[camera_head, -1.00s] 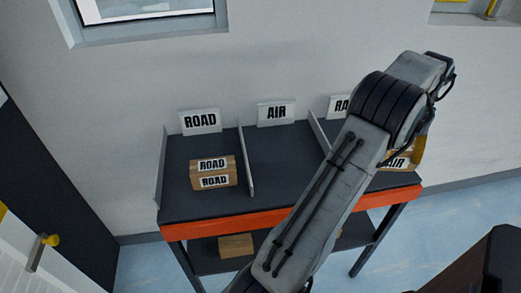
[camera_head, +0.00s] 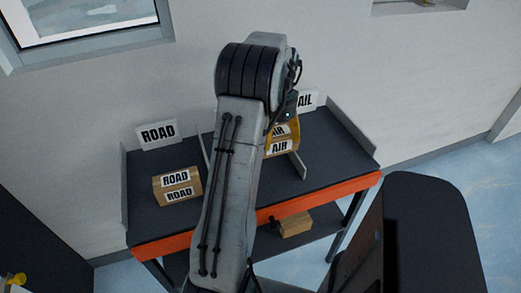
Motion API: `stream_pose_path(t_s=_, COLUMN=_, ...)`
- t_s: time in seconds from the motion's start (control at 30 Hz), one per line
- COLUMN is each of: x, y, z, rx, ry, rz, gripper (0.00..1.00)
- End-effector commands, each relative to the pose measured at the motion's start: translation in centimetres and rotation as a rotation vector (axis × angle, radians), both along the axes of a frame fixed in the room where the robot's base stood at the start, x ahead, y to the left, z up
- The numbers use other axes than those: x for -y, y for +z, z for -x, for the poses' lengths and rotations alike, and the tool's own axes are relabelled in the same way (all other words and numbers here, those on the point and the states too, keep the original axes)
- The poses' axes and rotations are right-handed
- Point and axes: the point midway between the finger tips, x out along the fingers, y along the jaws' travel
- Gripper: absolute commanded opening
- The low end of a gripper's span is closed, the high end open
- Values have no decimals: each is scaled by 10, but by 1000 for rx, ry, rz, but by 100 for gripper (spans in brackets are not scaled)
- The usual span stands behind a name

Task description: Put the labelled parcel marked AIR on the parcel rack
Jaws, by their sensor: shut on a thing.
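The AIR parcel (camera_head: 279,147), a brown box with white AIR labels, is at the end of my arm, right of the arm link. My gripper (camera_head: 288,122) is mostly hidden behind my arm; a yellow finger shows beside the parcel, and it is shut on it. The parcel rack (camera_head: 335,165) has a dark top with an orange front edge. The parcel appears over the middle bay, by the right divider (camera_head: 298,165); I cannot tell whether it touches the rack. The middle bay's sign is hidden by my arm.
A ROAD parcel (camera_head: 177,187) sits in the left bay under the ROAD sign (camera_head: 158,134). The right bay, by the partly hidden RAIL sign (camera_head: 306,100), looks empty. A plain box (camera_head: 295,222) lies on the lower shelf. A wall stands behind the rack.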

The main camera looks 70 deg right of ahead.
Motion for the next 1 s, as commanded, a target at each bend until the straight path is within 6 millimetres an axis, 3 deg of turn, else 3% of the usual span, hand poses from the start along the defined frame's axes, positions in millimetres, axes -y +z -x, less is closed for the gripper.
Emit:
stream_pose_path(t_s=0.1, x=-5, y=-7, z=-19, rx=0, ry=3, rz=-2, gripper=44)
stream_pose_path(t_s=0.3, x=-10, y=-21, z=-38, rx=-1, ry=1, rz=0, gripper=44)
stream_pose_path(t_s=0.57, x=-11, y=-29, z=-42, rx=-2, ry=-1, rz=-2, gripper=44)
stream_pose_path(t_s=1.0, x=-11, y=-64, z=-42, rx=-1, ry=-1, rz=0, gripper=44)
